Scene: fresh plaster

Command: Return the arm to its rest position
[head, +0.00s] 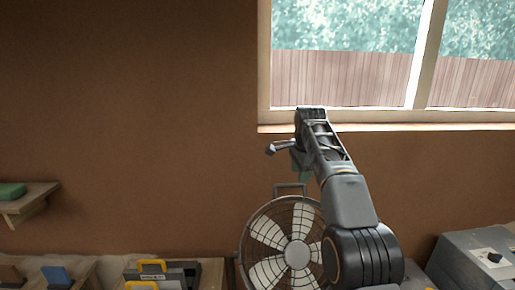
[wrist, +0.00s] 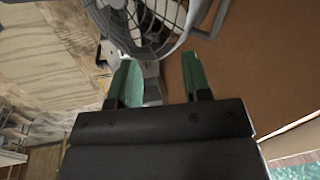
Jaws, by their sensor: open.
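My gripper (head: 301,166) is raised in front of the brown wall, just below the window and above the fan's handle. Its green fingers point downward and are partly hidden by the arm. In the wrist view, the two green fingers of my gripper (wrist: 160,78) stand apart with nothing held between them. My arm rises from the lower right of the head view, bent at the wrist.
A round metal fan (head: 296,254) stands below my gripper and partly behind my arm; its cage (wrist: 150,22) shows close in the wrist view. A grey machine (head: 478,262) is at right. Yellow-handled cases (head: 160,272) and a wall shelf (head: 28,203) are left.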

